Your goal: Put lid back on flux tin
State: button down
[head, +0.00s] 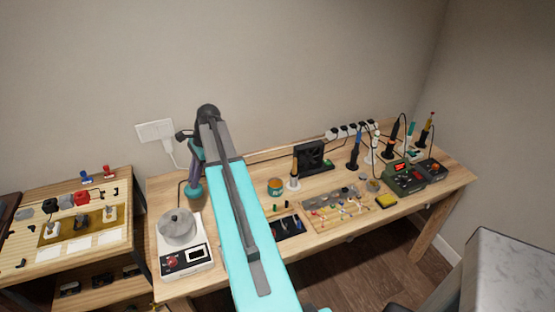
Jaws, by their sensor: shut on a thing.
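A small round tin (275,187), teal-sided with an orange-amber top, stands on the wooden workbench (330,183) just right of my arm. It looks like the flux tin, with its amber contents showing and no lid seen on it. My arm's long cyan link crosses the middle of the view, rising to a dark joint above the bench. I cannot make out the lid, or anything held.
A hot plate with a grey pot (177,227) stands left of my arm. A purple and teal tool (196,170) stands behind it. A black fan (309,157), upright irons and a parts mat (335,208) crowd the right. A side table (70,228) stands left.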

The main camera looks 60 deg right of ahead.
jog(key=s+d+m+t+h+p, duration=0.2)
jog(key=s+d+m, duration=0.9)
jog(key=s+d, duration=0.9)
jog(key=d+h+p, duration=0.1)
jog(key=d+p, duration=0.1)
jog(key=d, duration=0.2)
jog(key=shift+s+f, duration=0.25)
jog(key=shift+s, duration=0.1)
jog(key=shift+a+f, duration=0.1)
jog(key=shift+f, duration=0.05)
jog(key=shift+f+b, duration=1.45)
jog(key=shift+f, duration=1.6)
jog(key=shift+f+p, duration=0.15)
jog(key=shift+p, duration=0.4)
dwell(0.3)
